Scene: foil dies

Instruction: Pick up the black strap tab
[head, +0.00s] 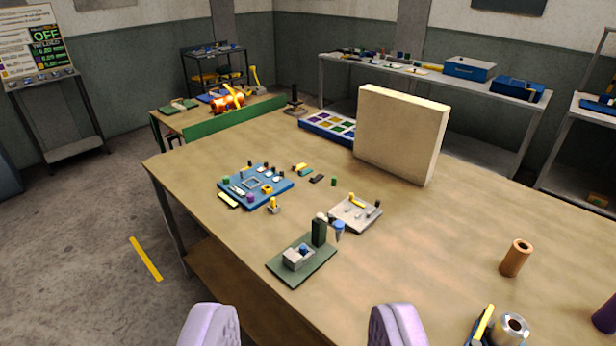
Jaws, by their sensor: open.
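A small, flat black piece (317,179) lies on the wooden table (440,240) near its middle, between the blue board and the beige block. It looks like the black strap tab, but it is too small to be sure. My gripper (304,326) shows as two lilac fingers at the bottom edge, wide apart with nothing between them. It is well short of the black piece, on the near side. No part of the piece appears covered.
A blue board (234,195) with small parts stands left of the piece, with a small yellow part (300,167) close by. A grey plate (355,214) and a green-based fixture (302,262) lie nearer. A tall beige block (400,135) stands behind right. The table's centre right is clear.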

